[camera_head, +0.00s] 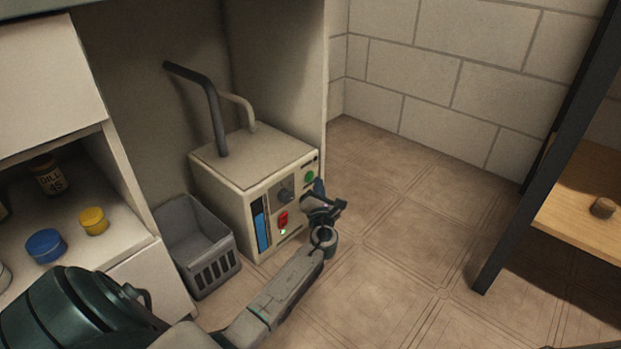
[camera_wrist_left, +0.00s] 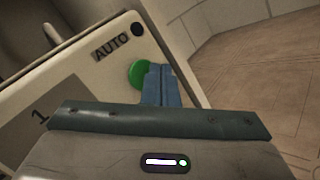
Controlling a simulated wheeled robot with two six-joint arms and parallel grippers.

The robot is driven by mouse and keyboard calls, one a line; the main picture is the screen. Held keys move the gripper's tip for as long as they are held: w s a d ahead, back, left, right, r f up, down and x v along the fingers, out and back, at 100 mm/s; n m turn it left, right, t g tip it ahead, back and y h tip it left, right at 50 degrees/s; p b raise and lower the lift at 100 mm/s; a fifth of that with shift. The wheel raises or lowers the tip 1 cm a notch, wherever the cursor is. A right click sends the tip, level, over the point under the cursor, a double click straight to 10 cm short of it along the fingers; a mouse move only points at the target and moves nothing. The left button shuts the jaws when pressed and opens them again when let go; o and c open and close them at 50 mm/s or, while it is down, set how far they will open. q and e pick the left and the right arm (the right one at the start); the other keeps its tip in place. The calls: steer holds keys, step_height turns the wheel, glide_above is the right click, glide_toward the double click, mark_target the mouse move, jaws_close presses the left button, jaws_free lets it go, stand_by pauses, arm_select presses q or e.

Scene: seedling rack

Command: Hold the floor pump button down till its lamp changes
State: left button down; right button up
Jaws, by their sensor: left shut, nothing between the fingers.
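The floor pump (camera_head: 255,165) is a cream box with pipes on top. Its round green button (camera_head: 309,177) is on the front panel, upper right, and shows in the left wrist view (camera_wrist_left: 139,74). Above the button is a dark round spot (camera_wrist_left: 137,29) beside the word AUTO, perhaps the lamp; it looks unlit. My left gripper (camera_head: 319,188) is shut and empty, just in front of the panel by the button. In the left wrist view its blue fingertips (camera_wrist_left: 162,84) overlap the button's right side. I cannot tell whether they touch it. My right gripper is not in view.
A red switch (camera_head: 283,218) and a blue level gauge (camera_head: 261,226) are lower on the panel. A grey basket (camera_head: 205,250) stands left of the pump. Shelves with jars are at left; a dark-framed wooden rack (camera_head: 580,215) is at right. Tiled floor (camera_head: 400,220) between is clear.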

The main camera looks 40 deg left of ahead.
arm_select(q)
steer(key=shift+a, duration=0.1)
stand_by(0.7)
steer(key=shift+a, duration=0.3)
steer(key=shift+w+a+p, duration=0.1)
steer(key=shift+a+p, duration=0.3)
steer(key=shift+a, duration=0.05)
stand_by(0.5)
steer(key=shift+d, duration=0.15)
stand_by(1.4)
steer(key=shift+d, duration=0.7)
